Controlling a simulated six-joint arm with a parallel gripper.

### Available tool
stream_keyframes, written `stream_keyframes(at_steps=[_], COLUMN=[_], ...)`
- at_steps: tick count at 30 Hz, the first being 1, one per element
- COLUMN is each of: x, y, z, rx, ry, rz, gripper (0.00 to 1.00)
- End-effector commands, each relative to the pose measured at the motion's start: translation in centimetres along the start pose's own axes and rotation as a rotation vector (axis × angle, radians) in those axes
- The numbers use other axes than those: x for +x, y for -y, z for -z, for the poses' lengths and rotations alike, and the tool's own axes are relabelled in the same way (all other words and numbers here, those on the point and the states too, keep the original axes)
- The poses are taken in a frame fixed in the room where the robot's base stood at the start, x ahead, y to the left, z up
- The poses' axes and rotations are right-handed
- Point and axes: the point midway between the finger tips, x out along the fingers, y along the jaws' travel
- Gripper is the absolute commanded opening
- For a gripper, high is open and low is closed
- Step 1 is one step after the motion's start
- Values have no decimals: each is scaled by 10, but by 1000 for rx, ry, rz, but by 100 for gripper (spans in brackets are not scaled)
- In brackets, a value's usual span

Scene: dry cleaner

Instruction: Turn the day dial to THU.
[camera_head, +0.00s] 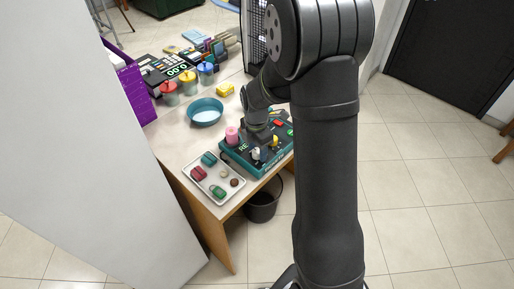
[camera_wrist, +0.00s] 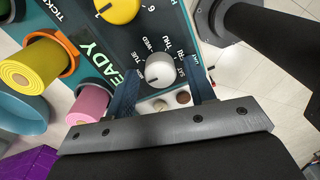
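The day dial (camera_wrist: 160,72) is a pale grey-white knob on the dark face of a teal control panel (camera_head: 235,158). In the wrist view, day labels curve around its upper side, with WED and THU at the top, TUE to the left and SAT to the right. The way its pointer faces is too small to tell. My gripper (camera_wrist: 163,82) is open, with one dark blue finger on each side of the dial in the picture and visible gaps between. Whether the fingertips are down at the dial's height I cannot tell. In the head view a pale knob (camera_head: 256,154) shows below my wrist.
A yellow knob (camera_wrist: 117,8) sits near the dial. Pink (camera_wrist: 90,103) and yellow (camera_wrist: 32,66) rolls stand at the panel's edge. A tray (camera_head: 188,172) of small items lies in front, a blue bowl (camera_head: 205,112) behind. Lidded jars (camera_head: 188,83) stand farther back.

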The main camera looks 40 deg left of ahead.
Motion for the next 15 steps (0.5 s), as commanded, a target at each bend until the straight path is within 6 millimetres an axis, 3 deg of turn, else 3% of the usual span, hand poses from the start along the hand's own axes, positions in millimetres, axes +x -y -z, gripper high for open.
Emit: stream_keyframes(at_steps=[1,6,15], x=[0,0,0], y=[0,0,0], z=[0,0,0], rx=[0,0,32], ry=[0,0,-1], rz=[0,0,0], gripper=[39,8,8])
